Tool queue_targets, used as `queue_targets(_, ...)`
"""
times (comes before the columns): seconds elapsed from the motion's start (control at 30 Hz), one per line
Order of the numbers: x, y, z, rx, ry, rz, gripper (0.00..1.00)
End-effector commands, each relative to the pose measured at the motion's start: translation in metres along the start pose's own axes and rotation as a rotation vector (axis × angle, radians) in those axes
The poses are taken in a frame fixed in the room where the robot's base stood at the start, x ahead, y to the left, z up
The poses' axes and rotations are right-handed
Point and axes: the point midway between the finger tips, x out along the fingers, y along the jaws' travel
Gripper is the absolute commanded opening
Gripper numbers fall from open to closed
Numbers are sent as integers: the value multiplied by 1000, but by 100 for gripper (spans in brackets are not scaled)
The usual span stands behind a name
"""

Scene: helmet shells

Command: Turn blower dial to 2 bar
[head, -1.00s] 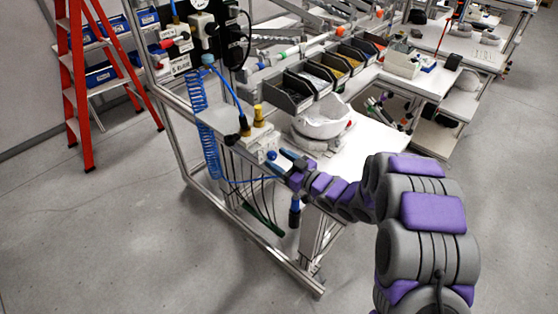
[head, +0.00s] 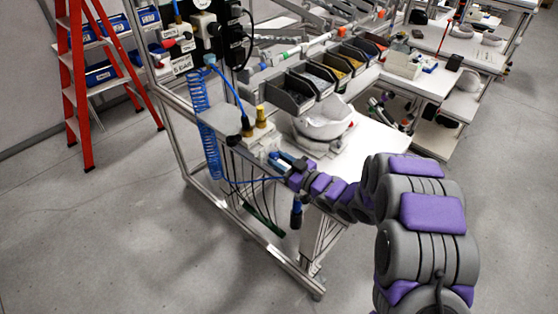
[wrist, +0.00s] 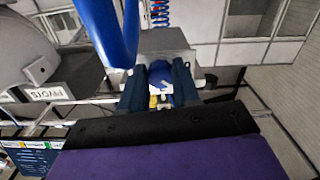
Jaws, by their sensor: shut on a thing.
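The blower dial is a small blue knob (wrist: 160,74) on a pale block below the wrist view's centre top. My gripper (wrist: 158,88) has its two dark blue fingers on either side of the knob, shut on it. In the head view my gripper (head: 284,161) reaches the white block (head: 260,136) at the left end of the workbench. There the fingers mostly hide the knob. The dial's markings and setting are too small to read.
A blue coiled hose (head: 205,120) hangs left of the block, and a black and yellow fitting stands on it. A white helmet shell (head: 322,122) and grey bins (head: 290,92) are behind my gripper. A red ladder (head: 75,80) stands at left. The near floor is clear.

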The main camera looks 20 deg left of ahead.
Motion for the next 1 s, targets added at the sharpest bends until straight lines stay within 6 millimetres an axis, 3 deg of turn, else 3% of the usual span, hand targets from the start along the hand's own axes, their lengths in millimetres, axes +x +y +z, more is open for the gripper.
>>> queue_targets(0.27,-2,1,-4,78,-1,2,1)
queue_targets(1.0,-3,3,-4,640,3,5,1)
